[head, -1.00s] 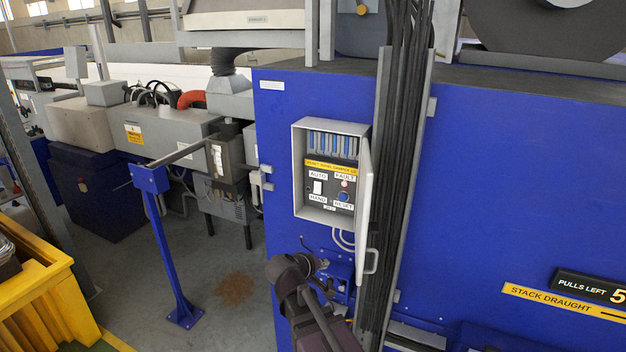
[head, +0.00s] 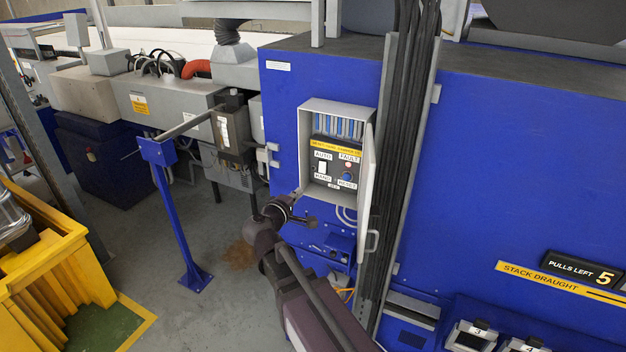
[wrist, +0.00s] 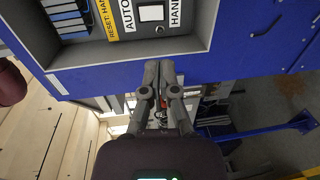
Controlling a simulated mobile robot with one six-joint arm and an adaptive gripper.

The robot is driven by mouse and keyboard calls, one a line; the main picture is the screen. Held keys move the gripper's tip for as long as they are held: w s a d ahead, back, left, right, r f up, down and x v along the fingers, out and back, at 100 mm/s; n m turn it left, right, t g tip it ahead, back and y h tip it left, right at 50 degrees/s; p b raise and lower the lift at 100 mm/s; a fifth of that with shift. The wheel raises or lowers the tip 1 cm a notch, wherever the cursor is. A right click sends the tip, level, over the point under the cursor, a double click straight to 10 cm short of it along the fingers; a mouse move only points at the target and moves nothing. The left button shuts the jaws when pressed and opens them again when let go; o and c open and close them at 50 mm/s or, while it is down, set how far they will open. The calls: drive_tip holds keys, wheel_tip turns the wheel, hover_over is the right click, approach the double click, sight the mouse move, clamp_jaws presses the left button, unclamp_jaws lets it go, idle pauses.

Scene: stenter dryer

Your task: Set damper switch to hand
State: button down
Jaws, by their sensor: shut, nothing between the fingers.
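The damper switch (head: 321,167) is a small white rocker on the dark panel inside an open grey control box. The AUTO label is above it and the HAND label below. It also shows at the top of the wrist view (wrist: 151,13), between the same labels; which way it is tipped I cannot tell. My gripper (wrist: 159,66) is shut and empty. Its fingertips are together just outside the box's edge, apart from the switch. In the head view my gripper (head: 299,194) is at the box's lower left corner.
The box door (head: 367,190) stands open on the right, beside a vertical bundle of black cables (head: 400,150). A blue RESET button (head: 347,176) is right of the switch. A blue post (head: 178,215) and a yellow crate (head: 60,262) stand to the left.

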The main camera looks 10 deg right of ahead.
sight(322, 172)
drive_tip(key=b+x, duration=0.1)
drive_tip(key=x, duration=1.2)
drive_tip(key=shift+w+d+b, duration=0.2)
drive_tip(key=shift+w+b, duration=0.1)
drive_tip(key=shift+w, duration=0.05)
drive_tip(key=shift+d+f, duration=0.1)
drive_tip(key=shift+d, duration=0.05)
drive_tip(key=shift+w+d, duration=0.1)
drive_tip(key=shift+d, duration=0.05)
drive_tip(key=shift+a, duration=0.2)
drive_tip(key=shift+s+a+f, duration=0.1)
drive_tip(key=shift+s+a, duration=0.2)
drive_tip(key=shift+s, duration=0.25)
drive_tip(key=f+b+v, duration=0.2)
drive_tip(key=f+v, duration=0.1)
drive_tip(key=v, duration=0.9)
drive_tip(key=shift+s+a, duration=0.25)
drive_tip(key=shift+s, duration=0.05)
